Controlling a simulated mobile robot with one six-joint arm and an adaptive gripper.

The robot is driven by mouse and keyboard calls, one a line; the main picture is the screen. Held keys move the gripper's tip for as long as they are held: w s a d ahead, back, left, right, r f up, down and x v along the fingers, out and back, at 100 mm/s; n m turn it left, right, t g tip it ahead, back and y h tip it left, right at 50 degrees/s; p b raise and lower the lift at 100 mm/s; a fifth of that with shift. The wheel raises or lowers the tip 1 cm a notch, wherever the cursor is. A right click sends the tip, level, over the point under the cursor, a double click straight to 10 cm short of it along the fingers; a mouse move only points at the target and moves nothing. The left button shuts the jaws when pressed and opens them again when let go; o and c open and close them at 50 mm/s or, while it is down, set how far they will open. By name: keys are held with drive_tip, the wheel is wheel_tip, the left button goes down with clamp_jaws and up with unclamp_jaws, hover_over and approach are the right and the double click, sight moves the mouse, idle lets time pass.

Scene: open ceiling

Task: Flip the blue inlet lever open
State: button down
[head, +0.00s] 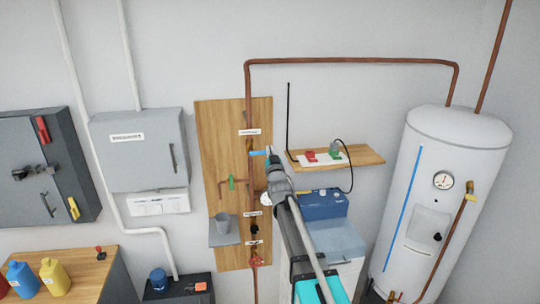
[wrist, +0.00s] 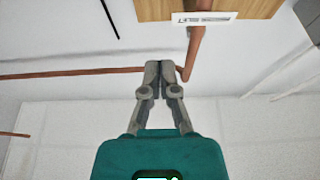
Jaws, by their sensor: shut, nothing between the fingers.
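The blue inlet lever (head: 259,153) sticks out sideways to the right from the copper pipe on the wooden board in the head view. My gripper (head: 269,152) is at the lever's right end. I cannot tell whether they touch. In the wrist view my gripper (wrist: 153,66) points upward with its fingers shut together and empty. The lever does not show in the wrist view. The copper pipe (wrist: 193,48) and the bottom of a label (wrist: 203,18) on the wooden board show beyond the fingertips there.
The white water tank (head: 415,200) stands further right.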

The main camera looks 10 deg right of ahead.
drive_tip(key=p+x, duration=0.2)
drive_tip(key=x, duration=0.4)
drive_tip(key=shift+s+f+b, duration=0.1)
drive_tip(key=shift+f+b, duration=0.9)
drive_tip(key=shift+b, duration=0.15)
drive_tip(key=shift+s+f+b, duration=0.15)
drive_tip(key=shift+f+b, duration=0.9)
drive_tip(key=shift+b, duration=0.1)
